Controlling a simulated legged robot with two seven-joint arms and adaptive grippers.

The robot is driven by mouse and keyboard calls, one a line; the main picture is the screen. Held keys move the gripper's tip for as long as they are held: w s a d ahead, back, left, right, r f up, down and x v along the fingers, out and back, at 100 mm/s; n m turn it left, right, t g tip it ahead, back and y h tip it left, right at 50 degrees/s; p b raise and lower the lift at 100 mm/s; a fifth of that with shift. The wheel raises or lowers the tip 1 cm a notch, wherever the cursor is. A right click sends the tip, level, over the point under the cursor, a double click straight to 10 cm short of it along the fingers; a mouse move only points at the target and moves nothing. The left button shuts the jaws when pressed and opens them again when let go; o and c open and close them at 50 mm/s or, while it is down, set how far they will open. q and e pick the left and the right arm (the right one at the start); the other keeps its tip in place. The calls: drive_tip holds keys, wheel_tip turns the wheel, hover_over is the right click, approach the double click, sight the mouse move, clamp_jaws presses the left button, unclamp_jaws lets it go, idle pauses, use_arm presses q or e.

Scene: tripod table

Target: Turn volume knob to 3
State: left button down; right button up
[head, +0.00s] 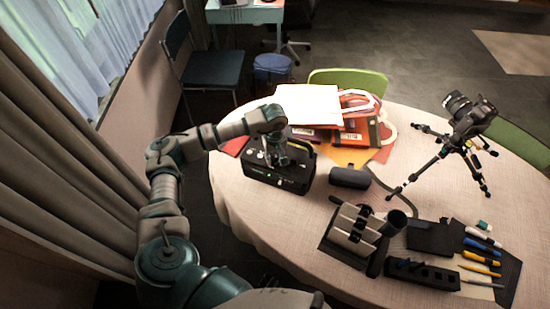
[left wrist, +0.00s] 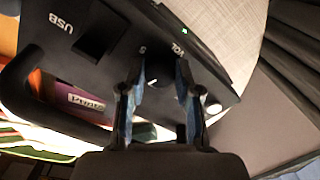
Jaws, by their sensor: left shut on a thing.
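A black box-shaped audio device (head: 278,177) stands on the table, with knobs and small lights on its panel. It fills much of the left wrist view (left wrist: 48,62), with "USB" and "VOL" lettering and a green light. My left gripper (head: 275,158) reaches down onto the device's top. In the left wrist view its two fingers (left wrist: 160,68) are closed around a dark round knob (left wrist: 152,76) beside the "VOL" label. A short white mark shows on the knob. The number it points to cannot be read, and the fingers hide part of the dial. My right gripper is out of view.
A camera on a small tripod (head: 462,140), a dark stand (head: 355,233) and several pens (head: 480,257) occupy the table's right. The table's near left (head: 262,225) is clear.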

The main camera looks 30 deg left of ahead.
sight(274, 158)
use_arm(q)
drive_tip(key=shift+w+a, duration=0.1)
drive_tip(key=c, duration=0.8)
unclamp_jaws()
wheel_tip(274, 158, up, 12)
drive_tip(key=shift+w+a+f, duration=0.1)
drive_tip(key=shift+a+f, duration=0.05)
